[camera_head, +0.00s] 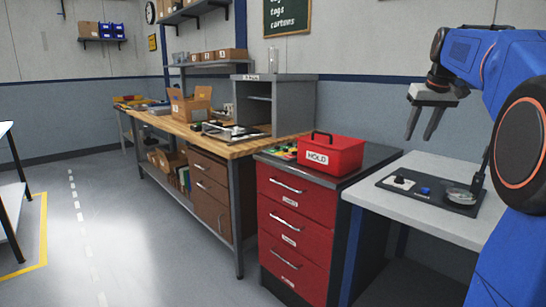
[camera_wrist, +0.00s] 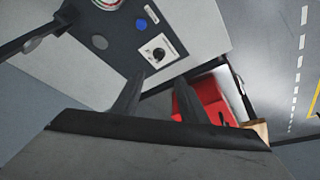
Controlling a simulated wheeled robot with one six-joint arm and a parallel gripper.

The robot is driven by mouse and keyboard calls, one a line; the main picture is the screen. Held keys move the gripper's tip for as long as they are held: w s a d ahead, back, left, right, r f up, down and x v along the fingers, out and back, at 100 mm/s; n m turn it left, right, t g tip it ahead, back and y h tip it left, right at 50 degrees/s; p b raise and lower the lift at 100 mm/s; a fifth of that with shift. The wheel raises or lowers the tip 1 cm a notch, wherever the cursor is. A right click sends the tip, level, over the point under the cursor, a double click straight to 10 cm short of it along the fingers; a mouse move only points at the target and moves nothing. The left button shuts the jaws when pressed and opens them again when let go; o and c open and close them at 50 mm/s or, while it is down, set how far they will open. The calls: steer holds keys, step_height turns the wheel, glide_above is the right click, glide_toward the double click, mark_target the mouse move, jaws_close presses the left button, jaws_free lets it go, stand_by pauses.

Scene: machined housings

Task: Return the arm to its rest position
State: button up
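My gripper (camera_head: 423,121) is at the upper right of the head view, on the end of my blue arm. Its two dark fingers point down, stand apart and have nothing between them. It hangs in the air above the area between the red cabinet and the light grey table.
A red HOLD box (camera_head: 331,154) stands on the red drawer cabinet (camera_head: 296,222). A black panel (camera_head: 433,191) with a knob, a blue button and a round gauge lies on the grey table (camera_head: 415,229). A wooden workbench (camera_head: 235,148) holds cartons.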

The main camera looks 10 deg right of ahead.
steer(key=s+a+f+n, duration=0.1)
steer(key=s+a+f, duration=0.55)
steer(key=a, duration=0.25)
steer(key=s+a+f, duration=0.5)
steer(key=s+a, duration=0.3)
steer(key=a, duration=0.2)
steer(key=s+a+f, duration=0.4)
steer(key=s+f, duration=0.4)
steer(key=f, duration=0.1)
steer(key=s+a+f+n, duration=0.1)
steer(key=s+a+f, duration=0.3)
steer(key=s+f, duration=0.5)
steer(key=shift+a+f+y, duration=0.15)
steer(key=shift+f+y, duration=0.25)
steer(key=shift+f, duration=0.1)
